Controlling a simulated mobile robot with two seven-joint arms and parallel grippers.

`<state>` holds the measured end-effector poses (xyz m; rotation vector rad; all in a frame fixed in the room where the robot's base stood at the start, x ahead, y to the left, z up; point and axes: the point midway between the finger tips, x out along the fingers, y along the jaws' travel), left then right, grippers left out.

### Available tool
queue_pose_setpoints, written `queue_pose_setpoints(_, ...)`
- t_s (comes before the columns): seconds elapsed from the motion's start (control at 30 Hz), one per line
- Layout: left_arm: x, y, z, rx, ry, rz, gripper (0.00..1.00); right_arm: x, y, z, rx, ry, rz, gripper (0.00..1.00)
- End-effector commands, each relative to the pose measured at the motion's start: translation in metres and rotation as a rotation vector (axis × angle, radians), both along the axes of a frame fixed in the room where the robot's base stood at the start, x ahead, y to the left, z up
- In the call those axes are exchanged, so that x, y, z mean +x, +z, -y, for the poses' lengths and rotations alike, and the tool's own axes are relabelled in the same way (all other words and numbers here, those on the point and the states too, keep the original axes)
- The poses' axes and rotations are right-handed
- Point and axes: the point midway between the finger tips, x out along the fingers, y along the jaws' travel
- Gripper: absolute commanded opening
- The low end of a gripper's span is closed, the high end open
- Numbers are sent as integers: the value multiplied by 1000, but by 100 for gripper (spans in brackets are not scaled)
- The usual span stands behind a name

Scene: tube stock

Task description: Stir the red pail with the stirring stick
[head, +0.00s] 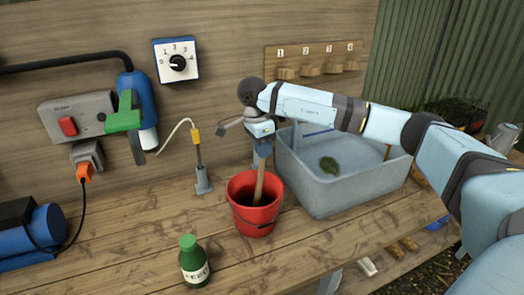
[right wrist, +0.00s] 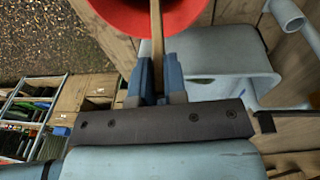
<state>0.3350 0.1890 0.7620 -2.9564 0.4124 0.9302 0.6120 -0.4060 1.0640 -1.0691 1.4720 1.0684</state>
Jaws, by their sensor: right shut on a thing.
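The red pail (head: 262,219) stands upright on the wooden bench in the head view; its rim and wall (right wrist: 200,20) also show at the top of the right wrist view. The wooden stirring stick (head: 260,180) stands nearly upright with its lower end inside the pail; in the right wrist view the stick (right wrist: 157,35) runs up from between the fingers. My right gripper (head: 262,145) is above the pail, shut on the stick's upper part; its blue fingers (right wrist: 160,75) show on both sides of the stick. The stick's lower tip is hidden in the pail. My left gripper is not in view.
A grey basin (head: 345,190) with a green clump stands right of the pail. A green bottle (head: 194,260) stands in front left. A small post with a bent tube (head: 201,170) is behind left. A blue cylinder (head: 30,232) lies far left. Bench between bottle and cylinder is clear.

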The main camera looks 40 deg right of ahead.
Motion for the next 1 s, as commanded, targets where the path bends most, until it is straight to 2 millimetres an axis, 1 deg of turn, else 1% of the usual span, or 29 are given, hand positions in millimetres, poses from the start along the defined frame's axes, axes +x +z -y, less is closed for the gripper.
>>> queue_pose_setpoints(0.03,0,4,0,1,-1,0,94,0,7,1,0,0,1,0)
queue_pose_setpoints(0.37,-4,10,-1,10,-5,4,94,2,33,6,0,-1,1,0)
queue_pose_setpoints(1.0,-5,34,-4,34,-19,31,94,5,84,16,1,-1,1,0)
